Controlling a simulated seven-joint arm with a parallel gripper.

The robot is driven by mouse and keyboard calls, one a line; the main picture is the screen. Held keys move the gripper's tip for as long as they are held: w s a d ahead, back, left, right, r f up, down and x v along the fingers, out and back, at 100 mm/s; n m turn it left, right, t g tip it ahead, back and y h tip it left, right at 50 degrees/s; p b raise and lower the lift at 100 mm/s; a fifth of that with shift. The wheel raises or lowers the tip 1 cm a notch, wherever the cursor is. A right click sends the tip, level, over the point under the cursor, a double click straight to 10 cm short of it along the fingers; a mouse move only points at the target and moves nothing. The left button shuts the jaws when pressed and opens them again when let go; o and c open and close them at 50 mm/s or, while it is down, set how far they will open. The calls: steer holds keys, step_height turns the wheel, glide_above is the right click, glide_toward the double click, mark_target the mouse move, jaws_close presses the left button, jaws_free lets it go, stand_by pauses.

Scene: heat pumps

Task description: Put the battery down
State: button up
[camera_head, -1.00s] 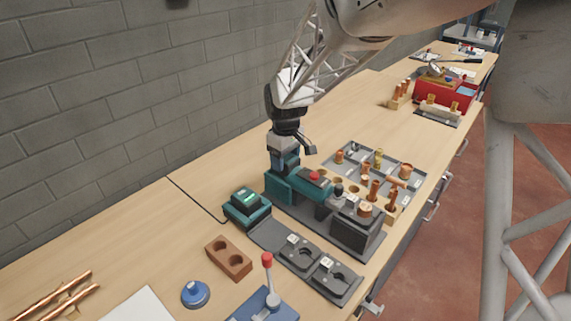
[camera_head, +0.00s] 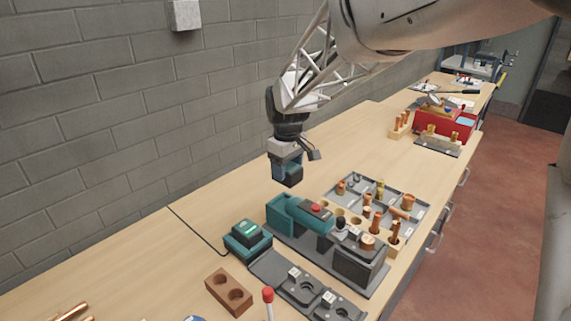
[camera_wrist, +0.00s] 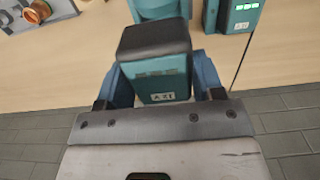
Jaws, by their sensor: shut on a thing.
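My gripper (camera_head: 287,158) is shut on a teal and black battery (camera_head: 290,178), held in the air above the bench behind the pressing tool. In the wrist view the battery (camera_wrist: 161,72) sits between the two blue fingers (camera_wrist: 163,88), its black end and label showing. The teal pressing tool (camera_head: 298,212) with a red button lies on a dark stand, below and slightly right of my gripper. A black and teal charger (camera_head: 247,240) stands left of the tool. A teal block with lit green lights (camera_wrist: 243,14) sits on it in the wrist view.
A brown block with two holes (camera_head: 228,291) and grey fixtures (camera_head: 305,290) lie in front. A grey tray of copper fittings (camera_head: 375,196) is to the right. A grey block wall (camera_head: 120,120) runs behind. Bare wood bench (camera_head: 335,160) lies beyond the tool.

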steer(key=shift+w, duration=0.15)
steer(key=w+d+f, duration=0.3)
steer(key=w, duration=0.2)
steer(key=w+d+f, duration=0.2)
steer(key=w+f, duration=0.2)
steer(key=w, duration=0.2)
steer(key=shift+w+d, duration=0.3)
steer(key=shift+d, duration=0.1)
steer(key=shift+f, duration=0.15)
steer(key=shift+f, duration=3.05)
steer(key=shift+f, duration=0.1)
steer(key=shift+f, duration=1.75)
steer(key=shift+f, duration=0.1)
steer(key=o, duration=1.2)
steer(key=shift+f, duration=0.1)
steer(key=shift+c, duration=0.2)
